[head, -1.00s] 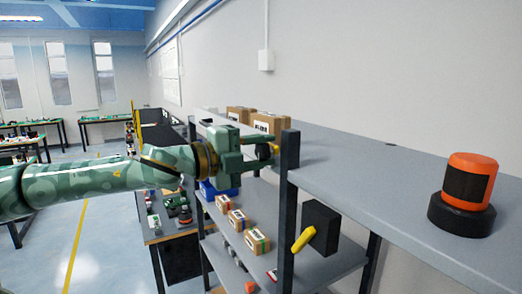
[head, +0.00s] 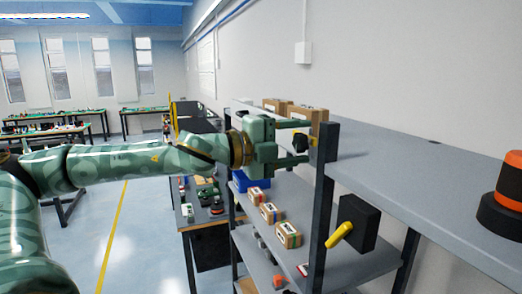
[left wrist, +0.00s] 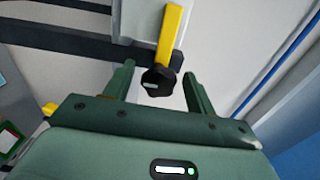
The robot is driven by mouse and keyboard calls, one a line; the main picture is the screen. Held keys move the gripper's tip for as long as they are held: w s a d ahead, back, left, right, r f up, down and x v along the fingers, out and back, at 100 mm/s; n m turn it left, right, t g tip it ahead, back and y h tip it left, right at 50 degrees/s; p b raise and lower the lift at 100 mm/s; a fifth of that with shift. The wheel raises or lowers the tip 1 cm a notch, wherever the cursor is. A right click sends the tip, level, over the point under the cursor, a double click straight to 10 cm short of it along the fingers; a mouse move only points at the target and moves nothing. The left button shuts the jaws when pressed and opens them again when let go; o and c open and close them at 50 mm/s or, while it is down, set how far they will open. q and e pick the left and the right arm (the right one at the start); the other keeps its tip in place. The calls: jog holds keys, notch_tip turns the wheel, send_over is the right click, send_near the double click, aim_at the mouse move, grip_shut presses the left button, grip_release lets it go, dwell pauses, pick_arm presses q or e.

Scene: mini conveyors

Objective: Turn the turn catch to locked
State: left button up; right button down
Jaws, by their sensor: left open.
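The turn catch, a black knob (left wrist: 157,82) with a yellow bar (left wrist: 171,35), shows in the left wrist view. The bar points up in that picture. In the head view a small bit of yellow (head: 313,141) shows by the dark plate on the shelf post, mostly hidden by my gripper. My left gripper (head: 300,142) is open at the post. In the left wrist view its two fingers (left wrist: 157,78) stand apart on either side of the knob. Whether they touch it, I cannot tell. My right gripper is not in view.
A black box (head: 362,222) with a yellow lever (head: 340,236) is below the upper shelf (head: 400,165). An orange-and-black beacon (head: 508,190) stands on that shelf at right. Cartons (head: 305,113) sit behind the gripper. Small boxes (head: 270,212) lie on the lower shelf.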

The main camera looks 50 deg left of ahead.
pick_arm(q)
jog(key=b+v, duration=0.4)
jog(key=v, duration=0.1)
jog(key=shift+f+b, duration=0.3)
jog(key=shift+f, duration=0.1)
jog(key=b, duration=0.3)
send_near(295, 146)
jog(key=v, duration=0.5)
jog(key=shift+s+d+r, duration=0.1)
jog(key=shift+s+r, duration=0.2)
